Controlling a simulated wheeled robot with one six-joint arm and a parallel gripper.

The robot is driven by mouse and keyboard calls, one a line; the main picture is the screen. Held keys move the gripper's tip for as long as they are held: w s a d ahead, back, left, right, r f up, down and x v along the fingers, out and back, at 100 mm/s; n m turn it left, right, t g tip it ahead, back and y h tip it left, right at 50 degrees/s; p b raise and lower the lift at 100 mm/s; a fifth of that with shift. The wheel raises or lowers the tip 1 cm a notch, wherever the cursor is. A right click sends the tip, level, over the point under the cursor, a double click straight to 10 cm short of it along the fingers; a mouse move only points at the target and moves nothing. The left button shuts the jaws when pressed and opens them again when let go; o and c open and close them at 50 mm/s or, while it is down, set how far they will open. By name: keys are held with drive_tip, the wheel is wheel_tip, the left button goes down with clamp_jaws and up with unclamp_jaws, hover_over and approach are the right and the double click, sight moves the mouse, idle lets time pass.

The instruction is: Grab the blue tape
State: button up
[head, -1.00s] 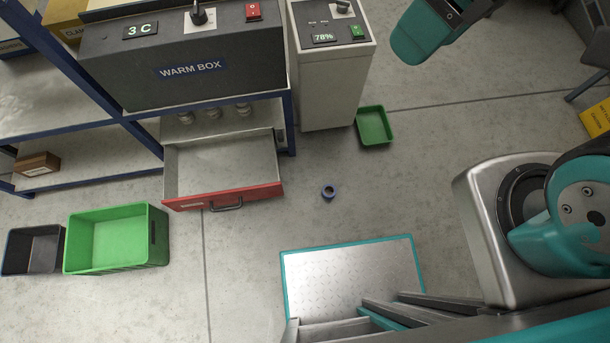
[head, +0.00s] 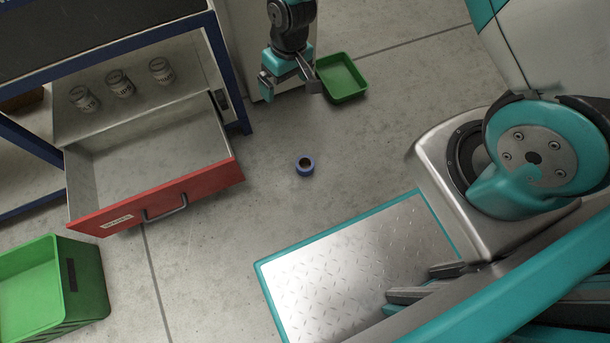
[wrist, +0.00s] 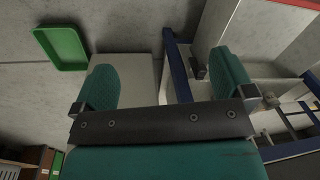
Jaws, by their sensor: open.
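The blue tape (head: 305,166) is a small roll with a dark core, lying on the concrete floor in the middle of the head view. My gripper (head: 290,90) hangs at the top centre of the head view, beyond the tape and apart from it. Its two fingers are spread and nothing is between them. In the wrist view my gripper (wrist: 165,85) also shows its teal finger pads wide apart. I do not see the tape in the wrist view.
An open red-fronted drawer (head: 200,182) juts out left of the tape. A green tray (head: 341,79) lies beside my gripper, also in the wrist view (wrist: 62,48). A green crate (head: 85,285) stands at lower left. Floor around the tape is clear.

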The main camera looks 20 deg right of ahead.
drive_tip(key=h+b, duration=0.1)
drive_tip(key=b, duration=0.8)
hover_over(304, 162)
wheel_tip(304, 162, down, 27)
wheel_tip(304, 162, down, 10)
drive_tip(key=b, duration=0.6)
wheel_tip(304, 162, down, 6)
drive_tip(key=b, duration=0.5)
drive_tip(key=shift+f, duration=0.1)
drive_tip(key=c, duration=1)
